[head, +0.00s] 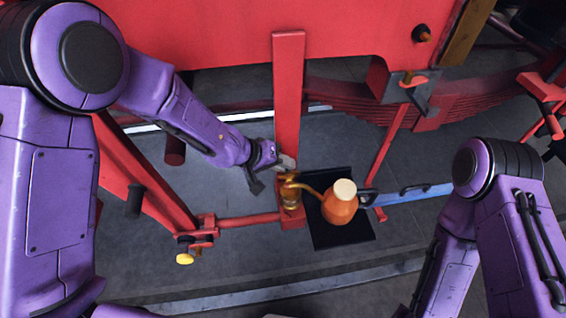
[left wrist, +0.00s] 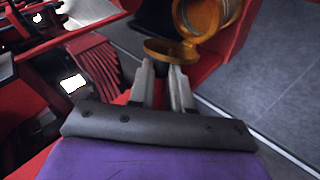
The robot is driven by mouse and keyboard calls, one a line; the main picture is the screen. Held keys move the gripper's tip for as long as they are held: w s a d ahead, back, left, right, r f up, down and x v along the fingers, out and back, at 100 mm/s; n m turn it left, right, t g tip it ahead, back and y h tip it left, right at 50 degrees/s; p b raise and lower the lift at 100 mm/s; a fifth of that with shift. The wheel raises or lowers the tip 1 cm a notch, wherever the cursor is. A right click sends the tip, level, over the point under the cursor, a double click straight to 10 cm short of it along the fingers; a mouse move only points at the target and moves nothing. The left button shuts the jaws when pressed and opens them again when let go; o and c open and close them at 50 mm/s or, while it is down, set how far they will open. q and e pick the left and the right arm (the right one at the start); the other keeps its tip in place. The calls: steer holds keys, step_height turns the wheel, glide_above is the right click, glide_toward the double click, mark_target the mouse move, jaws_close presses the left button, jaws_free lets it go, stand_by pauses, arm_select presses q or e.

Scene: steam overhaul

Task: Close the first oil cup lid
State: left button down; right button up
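The brass oil cup (head: 291,199) stands on a red bracket in the head view. In the left wrist view the cup (left wrist: 211,14) is at the top, with its mouth uncovered. Its round lid (left wrist: 171,50) hangs tilted open beside the mouth. My left gripper (left wrist: 164,68) has its fingertips right by the lid; contact is unclear. Its fingers are a narrow gap apart, with nothing seen between them. In the head view my left gripper (head: 286,163) is just above the cup.
A red upright bar (head: 289,90) stands just behind the cup. A black tray (head: 345,237) is under the oil can. Red rods (head: 248,221) and a leaf spring (head: 440,103) are nearby. Grey floor is open in front.

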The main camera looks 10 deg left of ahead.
arm_select(q)
steer(key=shift+s+d+f+m+t+b, duration=0.2)
steer(key=shift+s+m+t+b, duration=0.3)
steer(key=shift+b, duration=1.3)
steer(key=shift+s+d+f+m+t+b, duration=0.1)
steer(key=shift+s+f+m+t+b, duration=0.4)
steer(key=shift+b, duration=1.3)
steer(key=shift+s+d+r+t+b, duration=0.1)
steer(key=shift+r+t+b, duration=0.4)
steer(key=shift+r+y, duration=0.15)
steer(key=shift+y, duration=0.15)
steer(key=c, duration=1.1)
jaws_free()
steer(key=shift+s+r+p, duration=0.1)
steer(key=shift+r+p, duration=0.1)
steer(key=shift+p, duration=0.2)
steer(key=p+v, duration=0.7)
steer(key=v, duration=0.3)
steer(key=shift+s+f, duration=0.1)
steer(key=shift+f, duration=0.1)
